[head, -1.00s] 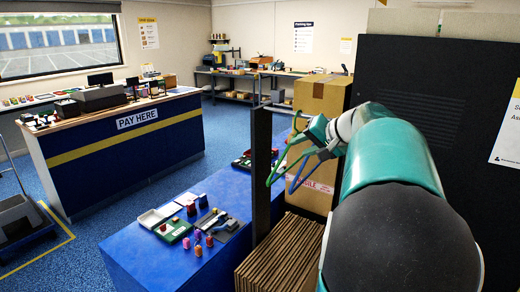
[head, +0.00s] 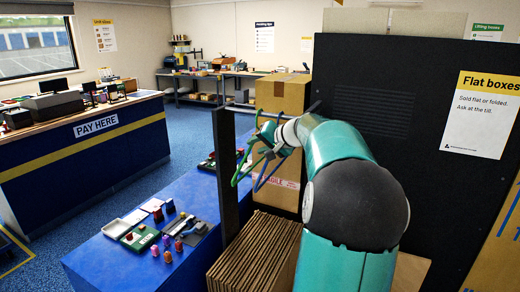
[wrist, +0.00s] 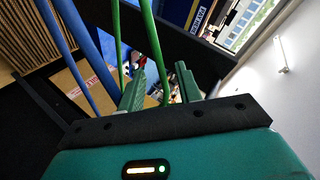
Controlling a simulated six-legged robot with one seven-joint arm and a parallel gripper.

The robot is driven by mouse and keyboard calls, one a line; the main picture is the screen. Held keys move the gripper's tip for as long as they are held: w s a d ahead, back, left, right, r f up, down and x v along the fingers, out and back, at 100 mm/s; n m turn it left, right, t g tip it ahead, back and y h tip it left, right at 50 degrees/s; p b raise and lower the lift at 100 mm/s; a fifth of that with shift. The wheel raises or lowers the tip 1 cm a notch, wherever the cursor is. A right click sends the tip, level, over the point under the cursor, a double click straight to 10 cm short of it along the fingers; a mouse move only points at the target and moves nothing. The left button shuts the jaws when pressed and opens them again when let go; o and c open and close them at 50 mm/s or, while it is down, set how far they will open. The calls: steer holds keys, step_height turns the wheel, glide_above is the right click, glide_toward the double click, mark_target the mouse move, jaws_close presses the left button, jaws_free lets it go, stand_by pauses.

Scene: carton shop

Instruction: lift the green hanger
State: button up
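The green hanger (head: 238,170) hangs beside the dark upright post, in front of the large carton. The blue hanger (head: 262,182) hangs just to its right. My gripper (head: 264,141) is at the upper part of the hangers, and my arm hides some of them. In the wrist view, my gripper (wrist: 161,78) has its two fingers apart. One bar of the green hanger (wrist: 151,45) runs down between the fingers; its other bar passes by the left finger. The blue hanger (wrist: 95,60) lies left of both fingers. I cannot tell whether a finger touches the green hanger.
A dark post (head: 228,160) stands close to the left of the hangers. A large carton (head: 283,95) is behind, flat boxes (head: 255,250) below, and a black panel (head: 400,90) to the right. A blue table (head: 120,262) with small goods stands at left.

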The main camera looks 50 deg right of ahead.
steer(key=shift+x, duration=1.45)
jaws_close()
steer(key=shift+r, duration=0.1)
steer(key=shift+r, duration=1.65)
steer(key=shift+a, duration=0.1)
